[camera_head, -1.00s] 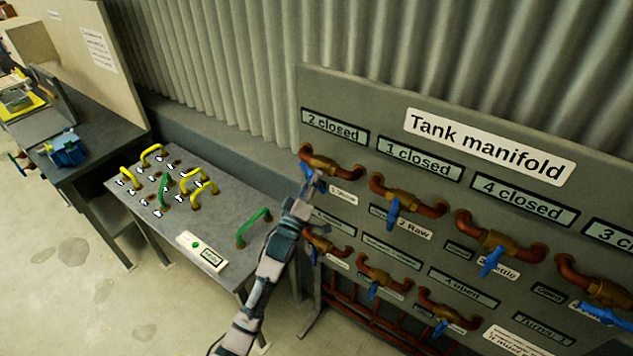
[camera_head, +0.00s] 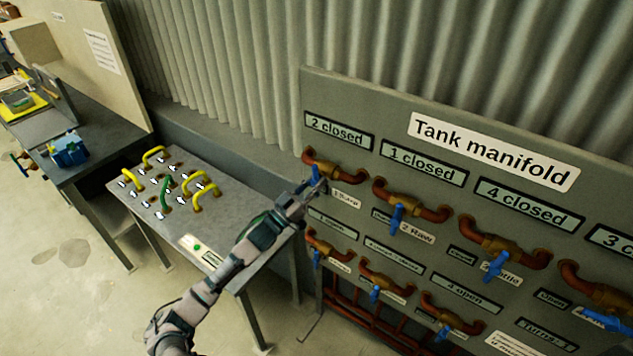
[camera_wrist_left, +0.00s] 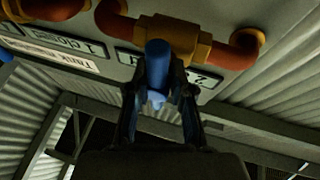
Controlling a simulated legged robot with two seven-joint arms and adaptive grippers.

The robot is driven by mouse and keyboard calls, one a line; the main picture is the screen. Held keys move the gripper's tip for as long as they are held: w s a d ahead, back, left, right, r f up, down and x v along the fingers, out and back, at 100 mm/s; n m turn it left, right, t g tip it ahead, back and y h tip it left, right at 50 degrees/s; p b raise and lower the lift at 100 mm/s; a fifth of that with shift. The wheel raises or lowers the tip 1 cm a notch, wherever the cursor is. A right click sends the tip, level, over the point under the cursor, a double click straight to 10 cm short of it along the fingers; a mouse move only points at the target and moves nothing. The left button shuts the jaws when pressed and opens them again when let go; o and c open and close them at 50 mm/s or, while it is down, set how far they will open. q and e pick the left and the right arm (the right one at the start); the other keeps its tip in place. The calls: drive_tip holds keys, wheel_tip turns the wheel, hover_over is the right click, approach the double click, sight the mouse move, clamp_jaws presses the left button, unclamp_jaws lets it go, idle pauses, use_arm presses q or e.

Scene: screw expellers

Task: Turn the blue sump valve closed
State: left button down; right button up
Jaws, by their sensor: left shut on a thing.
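The sump valve's blue handle (camera_head: 316,176) is at the upper left of the manifold board, under the "2 closed" sign. It hangs down from its brass body, and the small label beside it seems to read Sump. My left gripper (camera_head: 308,190) is at this handle. In the left wrist view the blue handle (camera_wrist_left: 157,68) stands between the two fingers of my left gripper (camera_wrist_left: 160,105), which is shut on it. The brass body (camera_wrist_left: 180,35) and red pipe are just behind. My right gripper is not in view.
The "Tank manifold" board (camera_head: 400,125) carries several other blue-handled valves, the nearest being one at the right (camera_head: 397,218) and one below (camera_head: 317,258). A grey table (camera_head: 225,212) with yellow and green handles stands left, under my left arm. A darker bench (camera_head: 95,150) is further left.

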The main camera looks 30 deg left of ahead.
use_arm(q)
drive_tip(key=shift+r+m+h, duration=0.2)
drive_tip(key=shift+m+h, duration=0.2)
drive_tip(key=shift+m, duration=0.2)
drive_tip(key=c, duration=1.2)
unclamp_jaws()
drive_tip(key=shift+o, duration=0.7)
drive_tip(key=shift+s, duration=0.1)
drive_tip(key=shift+a+f, duration=0.1)
drive_tip(key=shift+f, duration=0.05)
drive_tip(key=v, duration=1.2)
